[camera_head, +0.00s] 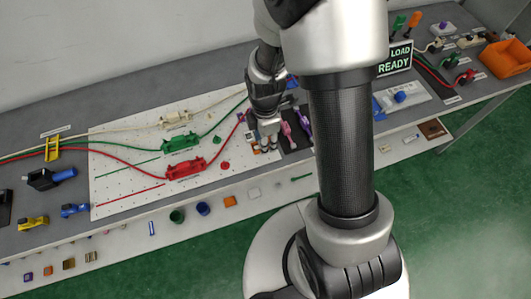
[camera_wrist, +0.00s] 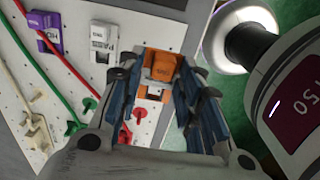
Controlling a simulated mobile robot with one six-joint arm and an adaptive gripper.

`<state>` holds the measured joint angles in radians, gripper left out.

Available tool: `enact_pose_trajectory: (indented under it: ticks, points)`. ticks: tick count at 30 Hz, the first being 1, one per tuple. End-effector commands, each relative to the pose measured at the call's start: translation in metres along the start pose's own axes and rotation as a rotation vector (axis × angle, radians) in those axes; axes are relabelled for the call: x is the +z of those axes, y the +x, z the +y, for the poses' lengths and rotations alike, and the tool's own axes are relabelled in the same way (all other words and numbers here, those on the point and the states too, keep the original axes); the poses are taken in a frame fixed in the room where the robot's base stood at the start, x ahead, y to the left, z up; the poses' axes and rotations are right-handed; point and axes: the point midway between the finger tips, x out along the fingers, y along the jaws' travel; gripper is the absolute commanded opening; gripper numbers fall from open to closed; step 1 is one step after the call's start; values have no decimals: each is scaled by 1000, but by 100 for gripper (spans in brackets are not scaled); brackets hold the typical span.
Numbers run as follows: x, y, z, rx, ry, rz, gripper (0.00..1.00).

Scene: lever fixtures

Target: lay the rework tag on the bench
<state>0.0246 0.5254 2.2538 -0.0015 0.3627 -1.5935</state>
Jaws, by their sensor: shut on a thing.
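The orange tag (camera_wrist: 162,66), with small dark lettering too small to read, sits between the fingers of my gripper (camera_wrist: 159,78) in the wrist view. I take it to be the rework tag. The fingers are shut on its sides. A white and orange piece shows just below it; I cannot tell whether they touch. In the head view my gripper (camera_head: 267,140) is low over the right end of the white pegboard (camera_head: 120,195), and the tag is too small to make out. The grey bench (camera_head: 60,112) runs under the board.
A white PASS tag (camera_wrist: 107,42) and a purple tag (camera_wrist: 45,32) are on the board left of my gripper. Green (camera_head: 181,142) and red (camera_head: 186,168) cable fixtures stand on the board. A LOAD READY sign (camera_head: 395,58) stands right. Bare bench lies behind the board.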

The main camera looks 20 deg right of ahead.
Motion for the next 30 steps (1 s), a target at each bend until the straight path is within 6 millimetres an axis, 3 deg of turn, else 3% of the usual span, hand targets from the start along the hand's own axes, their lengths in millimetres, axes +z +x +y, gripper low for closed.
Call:
enact_pose_trajectory:
  ticks: [1,8,16,28,29,30]
  points:
    - [0,12,-1,-3,0,0,21]
    - [0,27,0,0,0,0,21]
    - [0,65,0,-1,0,0,21]
    - [0,70,1,1,0,0,21]
    - [0,70,1,1,0,0,34]
    - [0,69,1,1,0,0,36]
